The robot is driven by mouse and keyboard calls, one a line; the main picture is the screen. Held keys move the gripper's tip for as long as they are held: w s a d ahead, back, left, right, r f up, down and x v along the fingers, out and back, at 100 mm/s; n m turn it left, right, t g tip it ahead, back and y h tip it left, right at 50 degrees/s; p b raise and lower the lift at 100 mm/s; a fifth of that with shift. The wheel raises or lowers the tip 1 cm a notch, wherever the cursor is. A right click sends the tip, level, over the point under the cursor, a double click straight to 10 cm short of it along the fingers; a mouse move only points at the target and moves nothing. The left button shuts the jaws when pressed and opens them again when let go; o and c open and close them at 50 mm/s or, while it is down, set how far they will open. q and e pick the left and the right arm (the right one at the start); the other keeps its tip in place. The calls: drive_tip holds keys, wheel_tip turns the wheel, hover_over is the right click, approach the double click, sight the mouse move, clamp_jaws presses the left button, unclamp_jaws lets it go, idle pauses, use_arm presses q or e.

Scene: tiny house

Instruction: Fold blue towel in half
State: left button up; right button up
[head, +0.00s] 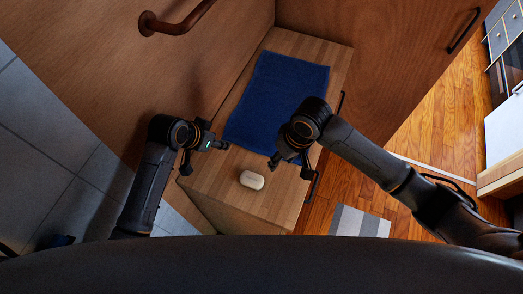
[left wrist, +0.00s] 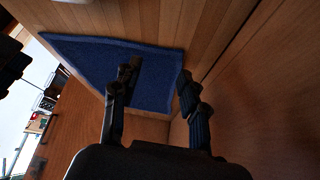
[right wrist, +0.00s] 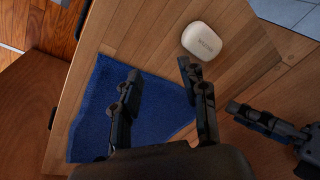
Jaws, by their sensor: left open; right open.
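The blue towel (head: 277,98) lies flat and spread out on a wooden cabinet top (head: 309,45). It also shows in the left wrist view (left wrist: 88,57) and in the right wrist view (right wrist: 92,112). My left gripper (head: 207,156) is open near the towel's near left corner; in the left wrist view its fingers (left wrist: 158,80) are apart with nothing between them. My right gripper (head: 287,167) is open at the towel's near right corner and hides part of that edge. In the right wrist view its fingers (right wrist: 160,75) are apart and empty. I cannot tell whether either gripper touches the towel.
A white rounded soap-like object (head: 252,180) sits on the cabinet top in front of the towel, between my grippers. A wooden wall (head: 170,80) rises at the left, with a rail (head: 178,24) on it. A striped rug (head: 360,222) lies on the floor at right.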

use_arm(q)
drive_tip(key=r+m, duration=0.1)
drive_tip(key=r, duration=0.1)
hover_over(228, 134)
drive_tip(key=s, duration=0.1)
use_arm(e)
drive_tip(key=w+d+m+h, duration=0.2)
drive_tip(key=w+d, duration=0.4)
drive_tip(key=d, duration=0.1)
use_arm(q)
drive_tip(key=shift+h, duration=0.3)
drive_tip(key=shift+s+a+f, duration=0.1)
drive_tip(key=shift+a+f, duration=0.05)
drive_tip(key=shift+f, duration=1.2)
drive_tip(key=shift+s+a+f, duration=0.1)
drive_tip(key=shift+f, duration=1.3)
drive_tip(key=shift+s+a+f, duration=0.1)
drive_tip(key=shift+a+f, duration=0.05)
drive_tip(key=shift+f, duration=1.2)
use_arm(e)
drive_tip(key=shift+g, duration=0.3)
drive_tip(key=shift+f, duration=3.45)
use_arm(q)
drive_tip(key=shift+f, duration=0.1)
use_arm(e)
drive_tip(key=shift+f, duration=0.1)
